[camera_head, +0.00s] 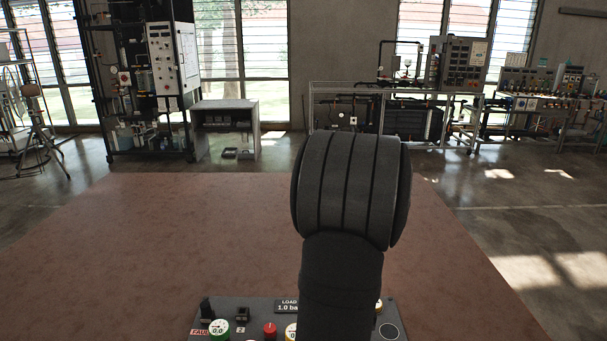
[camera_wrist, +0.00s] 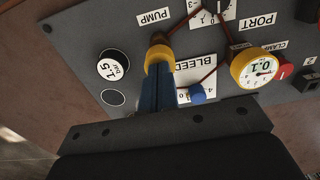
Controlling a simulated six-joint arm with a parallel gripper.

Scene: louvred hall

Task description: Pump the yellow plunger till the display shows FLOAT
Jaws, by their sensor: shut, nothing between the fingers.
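The yellow plunger (camera_wrist: 159,54) stands beside the PUMP label on the grey panel (camera_wrist: 88,32) in the wrist view. My gripper (camera_wrist: 161,73) is shut and empty, its blue fingers end-on at the plunger. The fingers overlap its near side in the picture, and I cannot tell whether they touch it. No FLOAT word shows in either view.
A yellow-rimmed gauge (camera_wrist: 254,68) reading 0.1 and a blue knob (camera_wrist: 197,94) at BLEED stand close by. A 15 bar dial (camera_wrist: 113,65) lies left. In the head view a red button (camera_head: 270,330) and a 0.0 gauge (camera_head: 218,328) stand left of my arm.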

